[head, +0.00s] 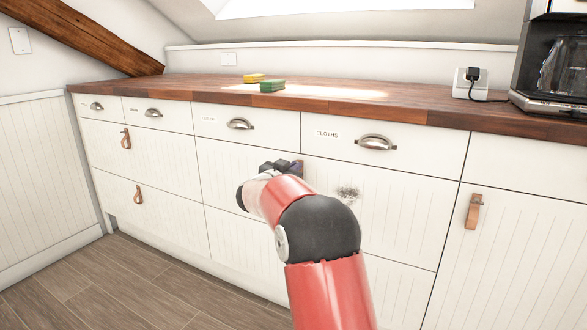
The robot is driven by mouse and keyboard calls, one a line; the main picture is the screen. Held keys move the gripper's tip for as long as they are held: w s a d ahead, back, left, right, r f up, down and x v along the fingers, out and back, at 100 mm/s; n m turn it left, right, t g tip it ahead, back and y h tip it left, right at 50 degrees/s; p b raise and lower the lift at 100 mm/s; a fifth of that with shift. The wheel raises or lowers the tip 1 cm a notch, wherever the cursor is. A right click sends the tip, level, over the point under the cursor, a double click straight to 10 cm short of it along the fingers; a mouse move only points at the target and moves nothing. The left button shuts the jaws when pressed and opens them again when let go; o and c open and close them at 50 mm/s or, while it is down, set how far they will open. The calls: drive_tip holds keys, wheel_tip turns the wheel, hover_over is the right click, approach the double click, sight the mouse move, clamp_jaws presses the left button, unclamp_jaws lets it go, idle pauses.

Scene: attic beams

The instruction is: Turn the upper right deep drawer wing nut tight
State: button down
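The upper right deep drawer (400,210) is a white grooved front below the shallow drawer labelled CLOTHS, and it looks closed. My arm reaches across it from the bottom of the head view.
Metal cup pulls (376,142) stick out above. The wooden counter (200,89) holds a yellow sponge (253,78), a green sponge (272,86) and a coffee maker (562,62). The floor at left is clear.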

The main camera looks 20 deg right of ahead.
drive_tip(key=shift+m, duration=0.3)
drive_tip(key=shift+s+d+f+m+b, duration=0.1)
drive_tip(key=shift+m+b, duration=1)
drive_tip(key=shift+m, duration=1.45)
drive_tip(key=shift+f+m+b, duration=0.1)
drive_tip(key=shift+m+b, duration=0.95)
drive_tip(key=shift+m, duration=1.55)
drive_tip(key=shift+s+d+f+m+b, duration=0.1)
drive_tip(key=shift+m+b, duration=1)
drive_tip(key=shift+m, duration=1.45)
drive_tip(key=c, duration=1.6)
unclamp_jaws()
